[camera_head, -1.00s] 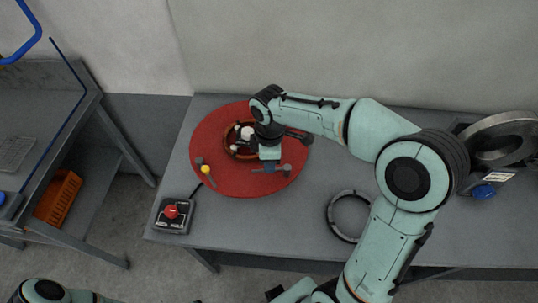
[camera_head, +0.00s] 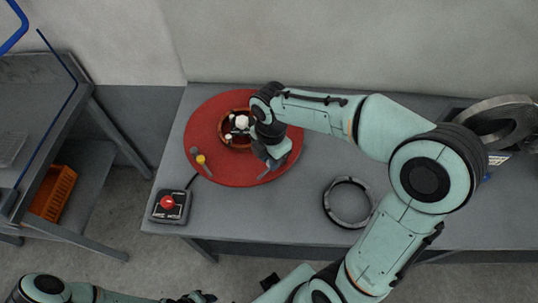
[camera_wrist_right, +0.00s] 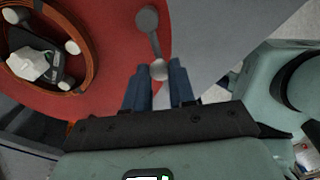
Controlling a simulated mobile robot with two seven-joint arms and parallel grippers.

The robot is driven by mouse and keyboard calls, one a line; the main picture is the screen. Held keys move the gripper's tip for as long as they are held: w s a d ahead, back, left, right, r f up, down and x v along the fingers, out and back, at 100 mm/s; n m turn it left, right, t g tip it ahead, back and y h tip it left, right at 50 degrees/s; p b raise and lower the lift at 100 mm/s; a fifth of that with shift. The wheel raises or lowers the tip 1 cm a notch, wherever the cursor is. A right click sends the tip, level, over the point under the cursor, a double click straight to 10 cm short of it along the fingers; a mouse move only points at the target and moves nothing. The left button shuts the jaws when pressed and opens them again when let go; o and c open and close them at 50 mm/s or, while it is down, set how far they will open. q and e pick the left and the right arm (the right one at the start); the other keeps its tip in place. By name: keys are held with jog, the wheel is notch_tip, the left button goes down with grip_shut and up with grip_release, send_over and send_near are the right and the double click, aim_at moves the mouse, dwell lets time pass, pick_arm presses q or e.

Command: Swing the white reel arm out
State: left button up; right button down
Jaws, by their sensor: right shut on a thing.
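The red round turntable (camera_head: 213,103) lies on the grey bench. In the head view my right gripper (camera_head: 273,163) is over the turntable's right edge and hides most of the arm. A second arm with a yellow knob (camera_head: 201,159) is at the turntable's left. My left gripper (camera_head: 202,297) is at the bottom edge, its jaws unclear.
A copper coil (camera_head: 225,137) with a white-tipped hub inside sits on the turntable. A control box with a red button (camera_head: 167,202) stands at the bench's front left. A dark ring (camera_head: 328,203) lies right of the turntable. A large metal ring (camera_head: 490,110) is at the far right.

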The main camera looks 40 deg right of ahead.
dwell(0.5)
jog(key=c, duration=0.9)
grip_release()
jog(key=shift+c, duration=0.2)
jog(key=shift+r, duration=0.1)
pick_arm(q)
jog(key=shift+w+r+p, duration=0.9)
jog(key=shift+w+r, duration=0.15)
jog(key=shift+r, duration=0.15)
pick_arm(e)
notch_tip(320, 180, up, 13)
jog(key=shift+r, duration=0.15)
